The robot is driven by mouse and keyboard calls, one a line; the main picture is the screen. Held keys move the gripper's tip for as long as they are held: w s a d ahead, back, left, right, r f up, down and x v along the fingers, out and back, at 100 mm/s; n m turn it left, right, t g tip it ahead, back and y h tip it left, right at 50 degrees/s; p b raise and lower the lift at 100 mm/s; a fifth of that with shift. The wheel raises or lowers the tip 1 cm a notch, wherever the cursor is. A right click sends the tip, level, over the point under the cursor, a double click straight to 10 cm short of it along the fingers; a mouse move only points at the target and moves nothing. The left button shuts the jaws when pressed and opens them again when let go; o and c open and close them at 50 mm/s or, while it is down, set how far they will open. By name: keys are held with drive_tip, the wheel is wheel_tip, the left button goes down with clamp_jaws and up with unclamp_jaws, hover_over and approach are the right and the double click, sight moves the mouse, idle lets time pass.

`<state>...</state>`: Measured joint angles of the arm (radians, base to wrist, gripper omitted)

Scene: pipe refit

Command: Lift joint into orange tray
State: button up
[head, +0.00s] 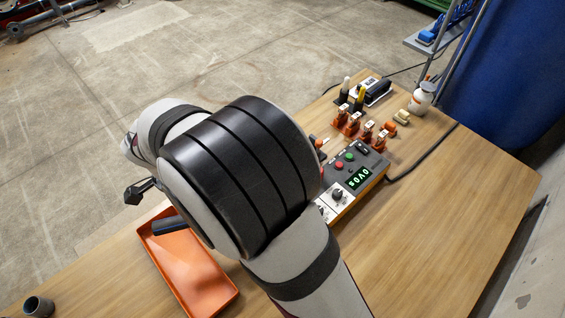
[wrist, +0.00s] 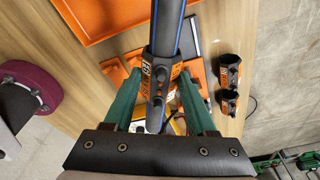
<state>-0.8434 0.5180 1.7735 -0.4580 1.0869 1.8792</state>
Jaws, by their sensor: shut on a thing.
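In the wrist view my gripper (wrist: 160,82) has green fingers closed on the joint (wrist: 158,72), a dark sleeve with orange and white markings. A dark pipe (wrist: 167,25) with a blue stripe runs through the joint, above and below the fingers. The orange tray (wrist: 95,14) shows at the upper left, beside the pipe. In the head view the orange tray (head: 203,283) lies on the table at lower left. A dark pipe end (head: 170,225) shows over the tray's far end. My arm hides the fingers and joint there.
A control box (head: 350,180) with a green display and several orange clamps (head: 352,124) stand right of my arm. A white bottle (head: 421,98) stands behind. A dark cup (head: 38,306) is at lower left. The table's right side is clear.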

drive_tip(key=m+g, duration=0.1)
drive_tip(key=m, duration=0.5)
drive_tip(key=shift+w, duration=0.1)
drive_tip(key=m, duration=0.7)
drive_tip(key=shift+w+g, duration=0.1)
drive_tip(key=shift+g, duration=0.3)
drive_tip(key=s+a, duration=0.5)
drive_tip(key=s, duration=0.1)
drive_tip(key=shift+s, duration=0.3)
drive_tip(key=shift+f, duration=2.9)
